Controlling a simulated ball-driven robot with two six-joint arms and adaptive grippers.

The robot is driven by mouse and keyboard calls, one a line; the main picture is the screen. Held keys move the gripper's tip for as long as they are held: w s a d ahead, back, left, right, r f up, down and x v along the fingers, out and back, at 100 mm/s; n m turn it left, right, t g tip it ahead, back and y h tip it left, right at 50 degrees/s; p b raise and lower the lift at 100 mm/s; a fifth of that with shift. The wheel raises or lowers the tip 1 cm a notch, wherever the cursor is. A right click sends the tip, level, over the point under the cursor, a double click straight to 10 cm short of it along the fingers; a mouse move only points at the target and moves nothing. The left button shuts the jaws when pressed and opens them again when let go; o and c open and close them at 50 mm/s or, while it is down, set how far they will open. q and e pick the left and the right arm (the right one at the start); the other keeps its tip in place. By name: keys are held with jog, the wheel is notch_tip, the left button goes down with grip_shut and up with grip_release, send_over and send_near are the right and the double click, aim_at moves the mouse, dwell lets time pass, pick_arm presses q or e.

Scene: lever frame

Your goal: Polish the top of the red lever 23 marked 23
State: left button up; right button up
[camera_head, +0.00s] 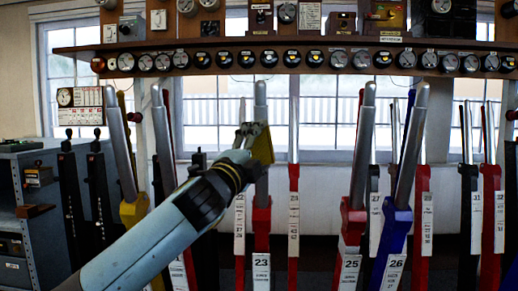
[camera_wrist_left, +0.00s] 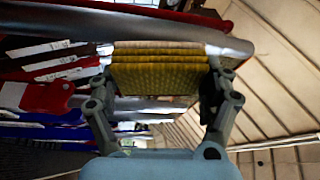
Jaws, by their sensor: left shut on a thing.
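The red lever 23 (camera_head: 262,222) stands upright left of centre in the head view, its "23" plate low on the front. Its bare silver handle top (camera_head: 260,98) shows above my left gripper (camera_head: 248,137). The gripper is shut on a folded yellow cloth (camera_head: 263,148), which lies across the handle's middle in the head view. In the left wrist view the cloth (camera_wrist_left: 158,72) sits between the two fingers, against or just short of a long silver handle (camera_wrist_left: 130,22); I cannot tell if they touch. My right gripper is out of view.
Red lever 25 (camera_head: 352,222) and blue lever 26 (camera_head: 396,222) stand to the right. A yellow lever (camera_head: 133,210) and black levers (camera_head: 97,190) stand left. A shelf with several round instruments (camera_head: 290,58) runs above the levers. A grey cabinet (camera_head: 38,215) is at far left.

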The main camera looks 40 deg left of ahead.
aim_at(259, 110)
pick_arm(q)
jog(key=shift+w+a+r, duration=0.25)
jog(key=shift+w+a, duration=0.25)
jog(key=shift+w, duration=0.35)
jog(key=r+p, duration=0.2)
jog(key=s+r+p, duration=0.1)
jog(key=p, duration=0.1)
jog(key=shift+d+r, duration=0.25)
jog(key=shift+r, duration=0.15)
jog(key=r+p, duration=0.3)
jog(key=p, duration=0.1)
jog(key=shift+s+d+r, duration=0.15)
jog(key=shift+s+r, duration=0.05)
jog(key=shift+r, duration=0.2)
jog(key=shift+f, duration=0.2)
jog(key=f+b, duration=0.2)
jog(key=w+f+b, duration=0.1)
jog(key=f+b, duration=0.2)
jog(key=a+f+b, duration=0.1)
jog(key=f+b, duration=0.1)
jog(key=shift+w+f, duration=0.2)
jog(key=shift+f, duration=0.1)
jog(key=shift+r, duration=0.1)
jog(key=shift+d, duration=0.1)
